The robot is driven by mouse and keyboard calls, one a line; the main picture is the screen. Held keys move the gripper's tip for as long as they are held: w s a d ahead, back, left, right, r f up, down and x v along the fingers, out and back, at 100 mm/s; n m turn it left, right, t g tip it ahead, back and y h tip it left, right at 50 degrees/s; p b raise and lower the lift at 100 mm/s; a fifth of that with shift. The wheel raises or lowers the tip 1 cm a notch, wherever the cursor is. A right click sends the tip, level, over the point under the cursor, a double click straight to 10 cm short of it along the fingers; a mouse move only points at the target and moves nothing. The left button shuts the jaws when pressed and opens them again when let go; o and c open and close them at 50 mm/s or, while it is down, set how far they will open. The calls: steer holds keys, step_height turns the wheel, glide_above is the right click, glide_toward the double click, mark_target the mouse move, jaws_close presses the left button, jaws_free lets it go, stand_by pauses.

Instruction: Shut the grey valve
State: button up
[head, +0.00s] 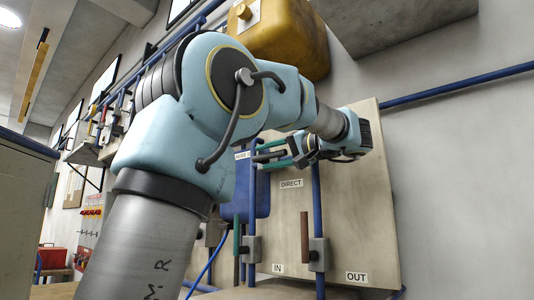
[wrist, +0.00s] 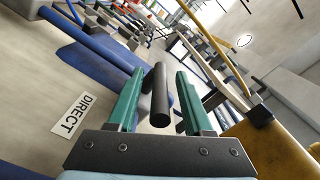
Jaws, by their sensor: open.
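The grey valve shows as a dark grey bar handle (wrist: 160,104) in the wrist view, its near end pointing toward my gripper's palm. My gripper (wrist: 161,74) has two green fingers, open, one on each side of this handle. A gap shows between the handle and each finger. In the head view my gripper (head: 259,156) is at the upper part of the panel, left of my wrist, with the grey handle (head: 268,155) between its fingers. The valve's body is mostly hidden behind my gripper and arm.
The beige panel (head: 365,220) carries blue upright pipes and a DIRECT label (head: 291,184). Lower down are a green-handled valve (head: 237,240) and a brown-handled valve (head: 304,240). A yellow tank (head: 285,40) hangs above my arm. A blue object (wrist: 95,72) lies behind the left finger.

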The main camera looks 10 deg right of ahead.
steer(key=shift+w+a, duration=0.2)
steer(key=shift+a, duration=0.1)
steer(key=shift+c, duration=0.4)
jaws_close()
stand_by(0.9)
